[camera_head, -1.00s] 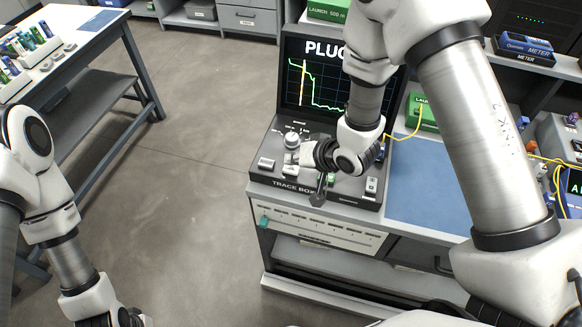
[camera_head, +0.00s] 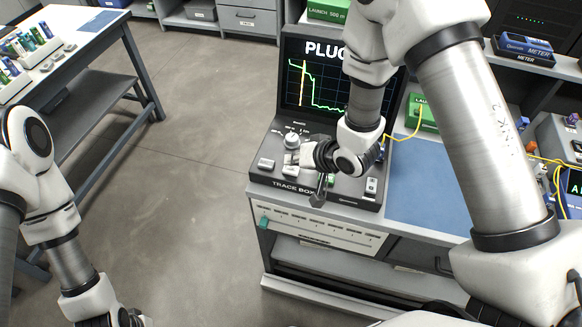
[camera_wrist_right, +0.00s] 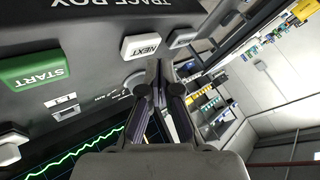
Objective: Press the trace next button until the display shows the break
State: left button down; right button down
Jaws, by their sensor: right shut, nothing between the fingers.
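The trace box (camera_head: 262,178) stands on the bench, its screen (camera_head: 298,98) tilted up behind the controls. The screen reads "PLU..." with the rest hidden by my arm, above a stepped green trace with an orange vertical marker at its left. My right gripper (camera_wrist_right: 160,68) is shut and empty, its tips close to the white NEXT button (camera_wrist_right: 140,47) in the right wrist view. I cannot tell whether they touch it. The NEXT button (camera_head: 290,172) is partly visible in the head view. My left arm is at lower left; its gripper is out of view.
The green START button (camera_wrist_right: 35,70) and another white button (camera_wrist_right: 183,38) flank NEXT. A knob (camera_head: 291,140) sits behind the buttons. A blue mat (camera_head: 425,195) and yellow fibre lie right of the box. Open floor lies to the left.

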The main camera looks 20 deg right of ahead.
aim_at(294, 170)
jog(key=shift+f, duration=0.4)
jog(key=shift+f+b, duration=0.3)
jog(key=shift+f, duration=0.15)
dwell(0.4)
jog(key=shift+r, duration=0.1)
jog(key=shift+r+p, duration=0.85)
jog(key=shift+p, duration=0.05)
notch_tip(294, 170, up, 5)
jog(key=p, duration=0.4)
jog(key=shift+p, duration=0.4)
dwell(0.4)
